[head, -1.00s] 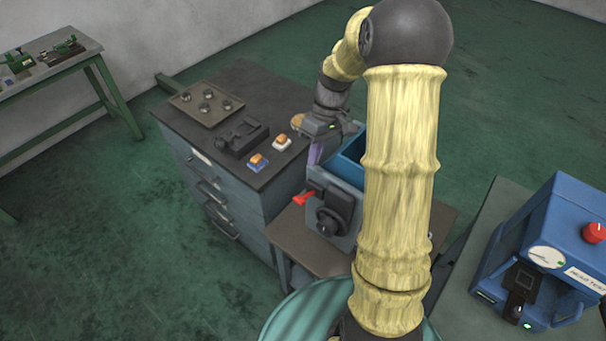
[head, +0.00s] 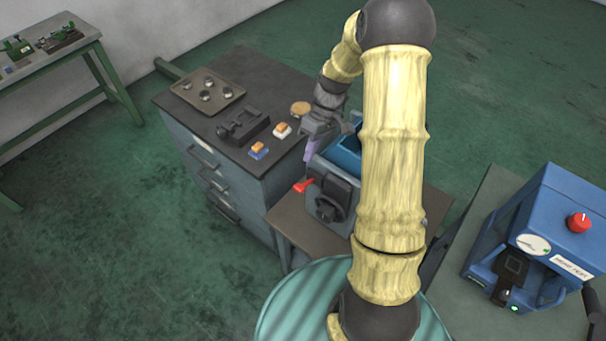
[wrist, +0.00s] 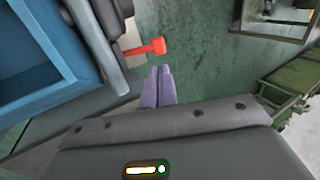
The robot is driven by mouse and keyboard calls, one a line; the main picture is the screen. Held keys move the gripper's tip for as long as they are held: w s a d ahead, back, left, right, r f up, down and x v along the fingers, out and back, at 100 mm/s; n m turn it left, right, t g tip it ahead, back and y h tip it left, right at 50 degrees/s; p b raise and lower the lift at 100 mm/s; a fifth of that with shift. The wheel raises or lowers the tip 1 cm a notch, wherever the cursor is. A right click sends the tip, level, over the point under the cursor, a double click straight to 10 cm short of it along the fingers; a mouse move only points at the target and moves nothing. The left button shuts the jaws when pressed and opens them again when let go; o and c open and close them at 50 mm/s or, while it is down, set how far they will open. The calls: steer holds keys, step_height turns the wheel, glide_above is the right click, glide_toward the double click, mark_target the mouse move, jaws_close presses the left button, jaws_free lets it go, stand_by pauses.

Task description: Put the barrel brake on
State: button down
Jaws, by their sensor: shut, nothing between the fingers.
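The red lever (head: 303,186), which looks like the brake handle, sticks out to the left from the side of a grey machine (head: 321,172) with a blue open box in it. It also shows in the wrist view (wrist: 147,47), on a dark bracket. My gripper (head: 308,156) is just above the lever, its purple fingers pointing down. In the wrist view the fingers (wrist: 158,70) are shut together and empty, their tips close to the lever's red knob. I cannot tell whether they touch it.
A black handwheel (head: 328,208) sits on the machine's front. A blue tester (head: 545,215) stands at right.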

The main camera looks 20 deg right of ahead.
mark_target(300, 186)
steer(key=p+x, duration=0.3)
steer(key=x, duration=0.5)
steer(key=shift+s+f+p, duration=0.15)
steer(key=shift+f+p, duration=0.25)
steer(key=shift+f, duration=0.05)
steer(key=shift+f, duration=0.1)
steer(key=shift+f+b, duration=0.1)
steer(key=shift+b, duration=0.25)
